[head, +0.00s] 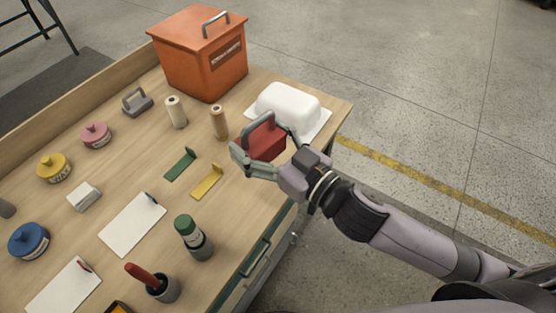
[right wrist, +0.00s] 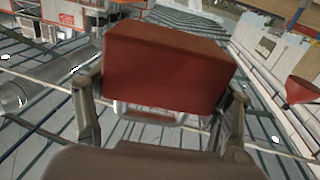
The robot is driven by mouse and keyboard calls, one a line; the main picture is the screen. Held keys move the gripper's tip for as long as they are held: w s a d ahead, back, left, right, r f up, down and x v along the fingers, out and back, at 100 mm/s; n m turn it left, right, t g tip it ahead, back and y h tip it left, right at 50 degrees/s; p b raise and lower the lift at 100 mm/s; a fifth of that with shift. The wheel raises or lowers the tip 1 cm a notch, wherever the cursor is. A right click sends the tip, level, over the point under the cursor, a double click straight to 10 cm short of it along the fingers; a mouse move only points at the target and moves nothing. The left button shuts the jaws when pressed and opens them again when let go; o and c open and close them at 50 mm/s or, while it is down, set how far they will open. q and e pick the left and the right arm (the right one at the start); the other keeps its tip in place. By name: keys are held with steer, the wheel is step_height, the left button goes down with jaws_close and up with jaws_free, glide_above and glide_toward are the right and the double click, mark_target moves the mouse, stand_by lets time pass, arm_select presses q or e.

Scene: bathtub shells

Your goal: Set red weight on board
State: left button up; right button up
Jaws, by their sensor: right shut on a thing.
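The red weight (head: 264,143), a block with a grey arched handle, is between the fingers of my right gripper (head: 267,154), near the table's right edge. The gripper is shut on it. In the right wrist view the red weight (right wrist: 165,68) fills the space between the two fingers of the right gripper (right wrist: 164,98). Whether its underside touches the table is hidden. A white rounded shell (head: 289,101) lies on a flat white board (head: 318,121) just behind the weight; the weight and gripper hide part of the board's front. My left gripper is not in view.
An orange lidded box (head: 190,62) stands at the back. Two spools (head: 176,112), a green bracket (head: 181,164) and a yellow bracket (head: 207,181) are left of the weight. A green-topped bottle (head: 187,228) stands near the front edge. Clipboards (head: 130,226) and lidded pots fill the left.

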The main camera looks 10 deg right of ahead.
steer(key=shift+w+a+r+n+g+y, duration=0.4)
steer(key=shift+w+a+r+n+y, duration=0.2)
steer(key=shift+a, duration=0.1)
steer(key=w+d+r+n+g+y, duration=0.1)
steer(key=w+d+y, duration=0.1)
steer(key=w+d, duration=0.5)
steer(key=w, duration=0.3)
steer(key=shift+g, duration=0.4)
steer(key=shift+d, duration=0.1)
step_height(320, 180, down, 18)
steer(key=shift+b, duration=0.8)
steer(key=shift+f, duration=1)
